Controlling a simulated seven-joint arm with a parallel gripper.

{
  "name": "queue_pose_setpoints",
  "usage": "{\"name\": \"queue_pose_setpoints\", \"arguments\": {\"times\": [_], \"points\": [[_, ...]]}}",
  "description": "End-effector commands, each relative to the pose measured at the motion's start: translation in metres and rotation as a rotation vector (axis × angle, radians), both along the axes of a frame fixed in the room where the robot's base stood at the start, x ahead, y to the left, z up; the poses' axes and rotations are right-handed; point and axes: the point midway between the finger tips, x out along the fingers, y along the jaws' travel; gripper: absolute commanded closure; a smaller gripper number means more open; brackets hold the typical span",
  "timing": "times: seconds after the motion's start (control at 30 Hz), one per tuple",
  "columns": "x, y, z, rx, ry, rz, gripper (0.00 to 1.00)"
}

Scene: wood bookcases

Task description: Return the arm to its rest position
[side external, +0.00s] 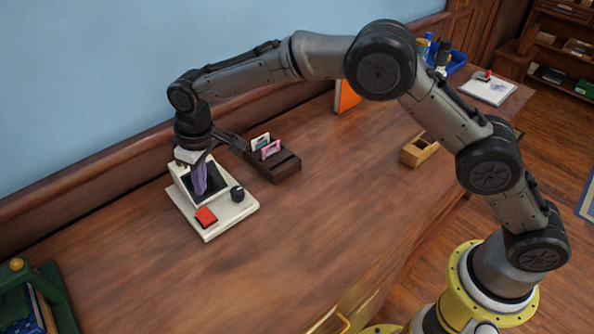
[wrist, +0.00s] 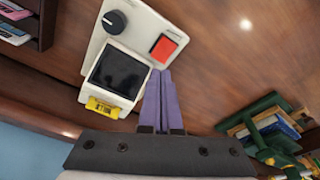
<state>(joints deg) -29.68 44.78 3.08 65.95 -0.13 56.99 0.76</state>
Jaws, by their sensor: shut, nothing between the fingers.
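My gripper (side external: 200,181) has purple fingers that are closed together with nothing between them. It also shows in the wrist view (wrist: 160,80). In the side view it hangs down at the far left of my arm, in front of the dark screen of a white device (side external: 222,219). In the wrist view the fingertips lie beside the screen and below the red button (wrist: 163,47) of this device. I cannot tell whether they touch it. The device also has a dark knob (side external: 237,193) and, in the wrist view, a yellow piece (wrist: 103,106) at its edge.
A dark card holder (side external: 283,167) with cards stands right of the device. A wooden box (side external: 419,150), an orange item (side external: 347,97) and a blue bin (side external: 455,62) stand further right. A green rack with books (side external: 38,300) is at the near left. The front middle of the desk is clear.

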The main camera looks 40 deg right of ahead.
Motion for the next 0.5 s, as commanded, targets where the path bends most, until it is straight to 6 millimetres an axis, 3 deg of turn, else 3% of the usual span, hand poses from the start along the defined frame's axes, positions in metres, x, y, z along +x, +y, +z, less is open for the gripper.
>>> {"name": "queue_pose_setpoints", "arguments": {"times": [0.1, 0.23, 0.37, 0.5], "points": [[0.014, -0.021, 0.053, 0.04, -0.075, -0.042, 1.0], [0.01, -0.065, 0.121, 0.076, -0.151, -0.106, 1.0], [-0.012, -0.111, 0.175, 0.097, -0.21, -0.167, 1.0], [-0.048, -0.157, 0.218, 0.112, -0.264, -0.229, 1.0]]}}
